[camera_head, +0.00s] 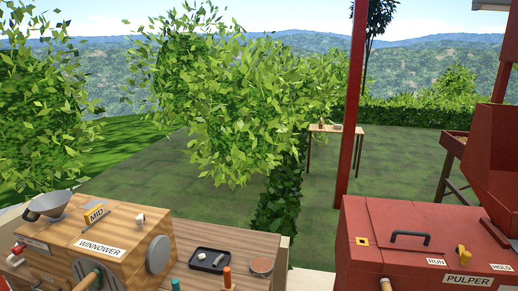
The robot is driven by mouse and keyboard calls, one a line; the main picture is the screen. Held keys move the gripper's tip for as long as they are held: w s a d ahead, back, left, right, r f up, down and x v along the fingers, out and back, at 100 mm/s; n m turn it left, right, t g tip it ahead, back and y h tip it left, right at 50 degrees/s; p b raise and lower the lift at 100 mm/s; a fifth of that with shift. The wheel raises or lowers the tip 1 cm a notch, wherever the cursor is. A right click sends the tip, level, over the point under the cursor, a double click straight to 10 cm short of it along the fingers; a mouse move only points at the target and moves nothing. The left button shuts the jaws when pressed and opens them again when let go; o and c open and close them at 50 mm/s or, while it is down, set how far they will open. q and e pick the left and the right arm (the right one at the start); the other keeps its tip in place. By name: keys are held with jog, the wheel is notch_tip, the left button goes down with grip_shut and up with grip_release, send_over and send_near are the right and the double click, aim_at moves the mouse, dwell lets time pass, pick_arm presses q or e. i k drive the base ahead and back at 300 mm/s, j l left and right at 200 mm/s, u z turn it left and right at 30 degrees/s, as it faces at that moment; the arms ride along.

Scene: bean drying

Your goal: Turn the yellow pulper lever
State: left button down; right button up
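The red pulper (385,232) stands at the lower right, cut off by the right and bottom edges of the head view. A small yellow knob (460,249), apparently the lever, sits just above the PULPER label (467,280), between the RUN label (436,262) and the HOLD label (502,267). It looks roughly upright; its exact angle is too small to tell. Neither of my grippers is in view, and nothing touches the yellow knob.
A wooden winnower (110,238) with a metal funnel (48,203) stands at the lower left. A red post (350,120) rises behind the pulper. A gap separates table and pulper.

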aim_at(465, 257)
jog(key=z, duration=1.15)
